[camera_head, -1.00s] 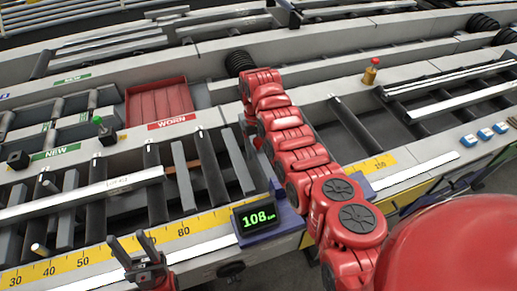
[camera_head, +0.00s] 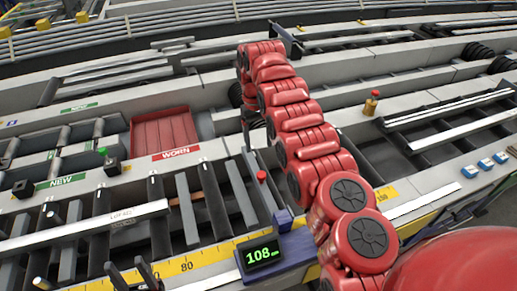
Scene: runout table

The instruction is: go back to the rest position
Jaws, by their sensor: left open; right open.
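My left gripper (camera_head: 133,272) shows at the bottom edge, left of the display. Its two dark fingers point up, apart and empty, in front of the yellow scale. My red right arm reaches from the lower right up across the table and bends down at its far end. Slim dark parts below that bend look like my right gripper (camera_head: 249,125), mostly hidden by the arm. I see nothing held in it. The display (camera_head: 262,254) reads 108 and stands on the blue block at the front rail.
The red tray (camera_head: 163,132) lies behind the WORN label. Rollers and light bars fill the slots at left. A red button (camera_head: 261,176) stands near the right arm. A brass piece with a red top (camera_head: 371,103) is on the right rail. Blue blocks (camera_head: 485,165) sit far right.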

